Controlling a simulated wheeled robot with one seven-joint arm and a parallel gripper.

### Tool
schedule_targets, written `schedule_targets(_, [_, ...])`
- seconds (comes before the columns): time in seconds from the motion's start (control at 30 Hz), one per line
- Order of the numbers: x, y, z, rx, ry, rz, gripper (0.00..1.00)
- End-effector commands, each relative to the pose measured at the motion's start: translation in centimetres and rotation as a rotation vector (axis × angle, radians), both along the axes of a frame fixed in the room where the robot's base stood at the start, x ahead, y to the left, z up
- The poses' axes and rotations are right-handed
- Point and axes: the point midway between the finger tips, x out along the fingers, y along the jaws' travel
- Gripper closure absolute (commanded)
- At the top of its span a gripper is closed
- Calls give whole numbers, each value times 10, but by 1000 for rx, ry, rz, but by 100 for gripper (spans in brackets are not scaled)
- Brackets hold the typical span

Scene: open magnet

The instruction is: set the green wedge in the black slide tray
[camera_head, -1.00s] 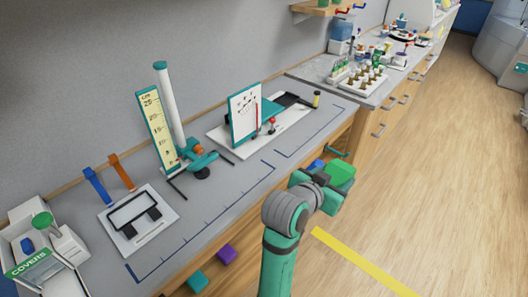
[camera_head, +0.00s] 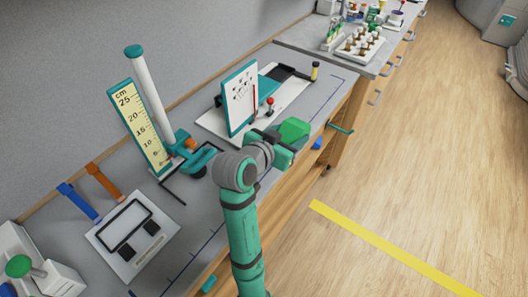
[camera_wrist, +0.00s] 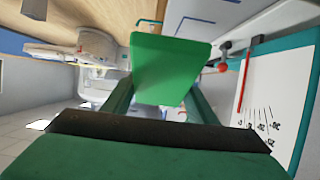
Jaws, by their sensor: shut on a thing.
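The green wedge (camera_head: 293,131) is held between the fingers of my gripper (camera_head: 279,145), which is shut on it. In the wrist view the wedge (camera_wrist: 168,70) fills the space between the fingertips. My gripper holds it over the front edge of the bench, in front of a white board with a teal slide. A black tray-like part (camera_head: 287,72) lies at the far end of that board, beyond and apart from the wedge. I take it to be the black slide tray; its inside is hard to make out.
An upright panel with a teal frame (camera_head: 240,99) and a red-knobbed lever (camera_head: 269,101) stand close to my gripper. A tall white column (camera_head: 149,92) with a cm scale (camera_head: 140,125) stands left. The right of the bench, inside blue lines, is clear.

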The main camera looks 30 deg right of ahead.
Motion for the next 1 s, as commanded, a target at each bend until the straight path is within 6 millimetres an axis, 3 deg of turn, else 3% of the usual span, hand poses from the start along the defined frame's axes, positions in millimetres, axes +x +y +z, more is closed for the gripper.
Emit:
schedule_targets(0.13, [20,23,-15,-1,4,1,69])
schedule_targets(0.4, [40,46,-56,1,4,-5,69])
schedule_targets(0.67, [48,56,-68,1,1,-4,69])
schedule_targets(1.0, [51,60,-105,1,1,-4,69])
